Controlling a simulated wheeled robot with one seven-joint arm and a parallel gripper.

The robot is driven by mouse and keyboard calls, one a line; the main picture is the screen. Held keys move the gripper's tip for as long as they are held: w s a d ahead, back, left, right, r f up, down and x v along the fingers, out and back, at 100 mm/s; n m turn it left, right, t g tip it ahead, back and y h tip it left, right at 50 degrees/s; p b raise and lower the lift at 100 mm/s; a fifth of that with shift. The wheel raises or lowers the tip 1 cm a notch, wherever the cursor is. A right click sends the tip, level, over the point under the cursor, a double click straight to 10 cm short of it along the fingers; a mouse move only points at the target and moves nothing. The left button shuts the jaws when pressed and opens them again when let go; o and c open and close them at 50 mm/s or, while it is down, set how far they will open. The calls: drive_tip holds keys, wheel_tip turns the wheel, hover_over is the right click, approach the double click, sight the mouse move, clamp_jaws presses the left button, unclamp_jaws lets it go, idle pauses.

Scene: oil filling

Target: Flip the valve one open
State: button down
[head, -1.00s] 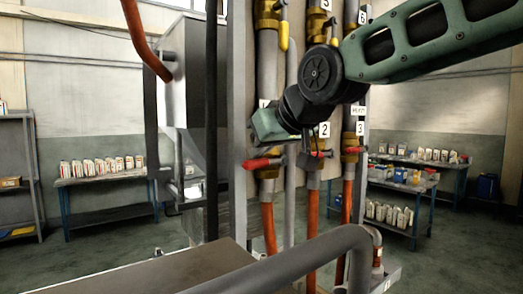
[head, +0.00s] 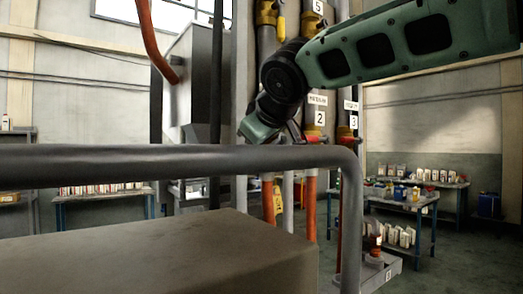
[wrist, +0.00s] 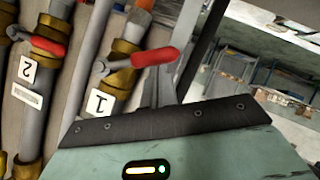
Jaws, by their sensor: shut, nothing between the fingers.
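Valve one shows in the wrist view as a brass body with a red lever handle (wrist: 152,60), beside the label 1 (wrist: 99,103). The handle sticks out crosswise to its pipe. My gripper (wrist: 164,92) is shut and empty, its tips just below the handle in the picture; I cannot tell whether they touch it. In the head view my gripper's housing (head: 259,128) is in front of the leftmost pipe, and its fingertips are hidden. The gripper and grey rail hide valve one's handle there.
Valve two's red handle (wrist: 40,46) is close by on the left in the wrist view. A thick grey rail (head: 170,160) crosses in front of the pipes in the head view, over a brown box-like surface (head: 160,255). Shelves with bottles (head: 415,190) stand at the right.

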drive_tip(key=w+d+f+n+t+h+b, duration=0.3)
drive_tip(key=f+n+t+b, duration=0.3)
drive_tip(key=b, duration=1.6)
drive_tip(key=shift+d+f+n, duration=0.5)
drive_tip(key=shift+d+n, duration=0.15)
drive_tip(key=shift+n, duration=0.35)
drive_tip(key=shift+r, duration=0.1)
